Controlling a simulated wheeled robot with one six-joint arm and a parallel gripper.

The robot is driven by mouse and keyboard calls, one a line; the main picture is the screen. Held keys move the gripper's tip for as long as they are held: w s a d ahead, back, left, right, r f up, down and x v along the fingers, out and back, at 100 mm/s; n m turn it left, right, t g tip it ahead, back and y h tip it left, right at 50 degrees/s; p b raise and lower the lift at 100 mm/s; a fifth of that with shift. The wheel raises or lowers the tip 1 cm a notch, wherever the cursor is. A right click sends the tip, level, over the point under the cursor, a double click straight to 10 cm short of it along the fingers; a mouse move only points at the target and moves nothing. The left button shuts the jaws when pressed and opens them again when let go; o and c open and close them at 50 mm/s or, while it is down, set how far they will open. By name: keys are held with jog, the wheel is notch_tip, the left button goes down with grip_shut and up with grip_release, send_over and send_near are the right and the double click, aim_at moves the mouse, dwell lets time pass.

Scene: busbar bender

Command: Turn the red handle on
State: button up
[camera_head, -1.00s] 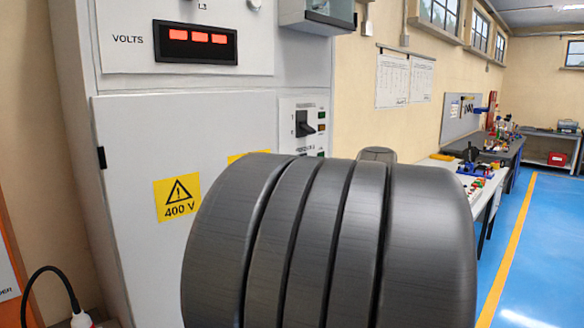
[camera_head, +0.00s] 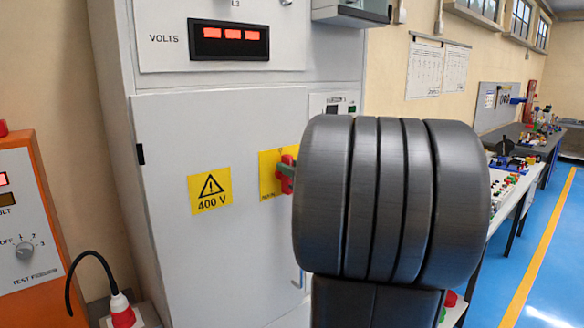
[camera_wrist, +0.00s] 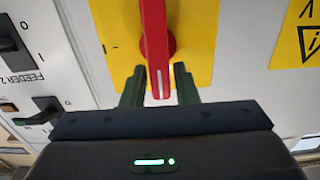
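The red handle (camera_wrist: 155,40) is a bar on a round red hub over a yellow plate (camera_wrist: 195,25). Its end, with a white line, points toward my gripper in the wrist view. My gripper (camera_wrist: 159,84) is open. Its two dark green fingers stand on either side of the handle's end, with a visible gap on each side. In the head view the red handle (camera_head: 290,160) shows only in part at the yellow plate (camera_head: 266,175) on the grey cabinet door. My dark arm hides the rest of it and most of my gripper.
Black feeder switches (camera_wrist: 40,110) sit left of the handle in the wrist view. A 400 V warning sign (camera_head: 209,190) is on the cabinet door. An orange test panel (camera_head: 30,220) with a red plug (camera_head: 122,312) stands at left. Workbenches (camera_head: 510,185) and clear blue floor lie at right.

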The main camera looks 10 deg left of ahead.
grip_shut()
jog(key=shift+f+m+b, duration=0.1)
jog(key=shift+m+b, duration=0.2)
jog(key=shift+b, duration=0.2)
jog(key=shift+w+d+f+m+b, duration=0.35)
jog(key=shift+m+b, duration=0.75)
jog(key=shift+m, duration=1.75)
jog(key=shift+w+d+f+m+b, duration=0.25)
jog(key=shift+m+b, duration=0.9)
jog(key=shift+m, duration=1.75)
jog(key=shift+w+d+f+m+b, duration=0.15)
jog(key=shift+w+f+m+b, duration=0.65)
jog(key=shift+m, duration=2.05)
jog(key=shift+s+r+b, duration=0.2)
jog(key=shift+s+b, duration=0.1)
jog(key=shift+s, duration=0.15)
jog(key=shift+o, duration=2)
grip_release()
